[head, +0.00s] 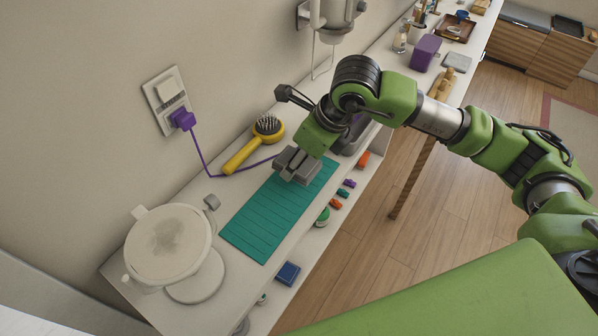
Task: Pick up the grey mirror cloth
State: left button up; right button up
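My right gripper (297,166) comes in from the right and points down at the far end of a teal ribbed mat (270,218) on the counter. Its grey fingers are small and bunched together here. I cannot tell whether they are open or shut, or whether grey cloth lies among them. A flat, light grey folded piece (457,62) that looks like a cloth lies far up the counter, beside a purple box, well away from the gripper. A round tilting mirror (168,243) with a dark smudge stands at the near left end. My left gripper is not in view.
A yellow hairbrush (252,146) lies left of the gripper. A purple plug (184,119) sits in the wall socket, its cord running along the counter. The purple box (425,52) stands farther back. Small coloured items and a blue box (288,273) sit on a lower ledge.

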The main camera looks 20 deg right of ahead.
jog(key=s+r, duration=0.2)
jog(key=s+r+b, duration=0.1)
jog(key=r, duration=0.1)
jog(key=shift+s+a+r, duration=0.1)
jog(key=shift+s+a, duration=0.3)
jog(key=s+a+r+b, duration=0.1)
jog(key=s+r, duration=0.3)
jog(key=s, duration=0.5)
jog(key=shift+s+a+r+b, duration=0.2)
jog(key=shift+a+r+b, duration=0.15)
jog(key=shift+b, duration=0.25)
jog(key=o, duration=0.3)
jog(key=shift+f, duration=0.1)
jog(key=shift+c, duration=0.5)
